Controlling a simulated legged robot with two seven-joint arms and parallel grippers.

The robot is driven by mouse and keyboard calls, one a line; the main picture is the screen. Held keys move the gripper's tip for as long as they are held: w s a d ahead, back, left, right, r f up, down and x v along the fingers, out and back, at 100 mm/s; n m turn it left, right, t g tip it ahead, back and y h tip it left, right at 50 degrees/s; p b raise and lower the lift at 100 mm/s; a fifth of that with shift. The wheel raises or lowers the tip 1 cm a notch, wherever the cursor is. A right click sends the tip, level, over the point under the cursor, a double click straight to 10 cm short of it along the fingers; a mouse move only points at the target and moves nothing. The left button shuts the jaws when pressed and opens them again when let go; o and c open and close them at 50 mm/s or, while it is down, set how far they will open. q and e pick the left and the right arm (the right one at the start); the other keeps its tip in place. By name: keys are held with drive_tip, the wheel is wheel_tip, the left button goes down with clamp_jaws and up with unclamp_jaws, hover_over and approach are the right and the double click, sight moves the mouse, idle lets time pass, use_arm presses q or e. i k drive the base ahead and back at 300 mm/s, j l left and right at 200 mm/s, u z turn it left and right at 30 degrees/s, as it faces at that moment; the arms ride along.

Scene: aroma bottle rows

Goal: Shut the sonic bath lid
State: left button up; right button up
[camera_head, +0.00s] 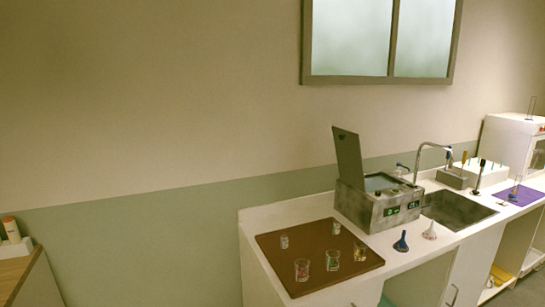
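The sonic bath (372,209) is a grey metal box with a front control panel. It stands on the white counter, left of the sink. Its lid (349,160) stands open, raised nearly upright at the bath's left side. The top opening shows a pale blue-grey inside. Neither of my grippers is in view.
A brown mat (290,242) with several small glasses lies left of the bath. A blue funnel (401,243) and a pale funnel (430,231) stand in front of it. The sink (458,209) and curved faucet (432,149) are to its right. A wooden-topped surface (14,268) is at far left.

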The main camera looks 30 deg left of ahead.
sight(347, 146)
drive_tip(key=u, duration=0.5)
drive_tip(key=i+l+u, duration=0.2)
drive_tip(key=i+l, duration=0.4)
drive_tip(key=i+l+u, duration=0.2)
drive_tip(key=i+l, duration=0.35)
drive_tip(key=l, duration=0.15)
